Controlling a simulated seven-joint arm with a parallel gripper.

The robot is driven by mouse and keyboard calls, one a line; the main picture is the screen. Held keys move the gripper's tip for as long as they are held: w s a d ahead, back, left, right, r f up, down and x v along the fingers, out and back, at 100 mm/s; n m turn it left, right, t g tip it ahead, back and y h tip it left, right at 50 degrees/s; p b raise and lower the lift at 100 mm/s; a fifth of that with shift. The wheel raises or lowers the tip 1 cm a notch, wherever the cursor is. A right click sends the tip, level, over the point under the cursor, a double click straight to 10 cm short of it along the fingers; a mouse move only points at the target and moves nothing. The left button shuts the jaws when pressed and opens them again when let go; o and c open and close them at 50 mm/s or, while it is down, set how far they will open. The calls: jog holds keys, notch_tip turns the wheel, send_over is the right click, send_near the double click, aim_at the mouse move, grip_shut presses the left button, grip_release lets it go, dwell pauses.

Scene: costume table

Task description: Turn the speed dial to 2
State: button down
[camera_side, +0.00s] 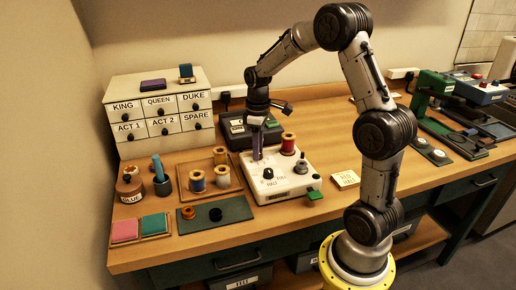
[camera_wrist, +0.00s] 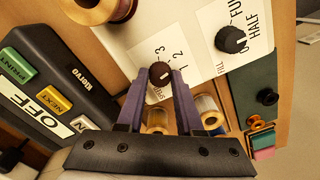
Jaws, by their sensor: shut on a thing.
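The speed dial (camera_wrist: 160,74) is a small dark round knob on a white machine (camera_wrist: 125,40), with printed numbers beside it in the wrist view. The numbers 3 and 2 can be read there; I cannot tell for sure which one the dial points at. My gripper's two purple fingers (camera_wrist: 159,88) are shut on the dial, one on each side. In the side view my gripper (camera_side: 257,155) reaches down at the back left of the white machine (camera_side: 290,185), and its fingers hide the dial.
A second black knob (camera_wrist: 231,39), marked FULL and HALF, sits near the dial. A red spool (camera_side: 288,143) stands on the machine. A dark label printer (camera_side: 236,130) is close behind my gripper. Thread spools (camera_side: 197,181) stand in a tray to the left.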

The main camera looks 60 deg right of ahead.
jog(key=shift+n, duration=1)
jog(key=c, duration=0.6)
grip_release()
jog(key=shift+o, duration=0.2)
notch_tip(320, 180, up, 14)
jog(key=shift+f, duration=0.1)
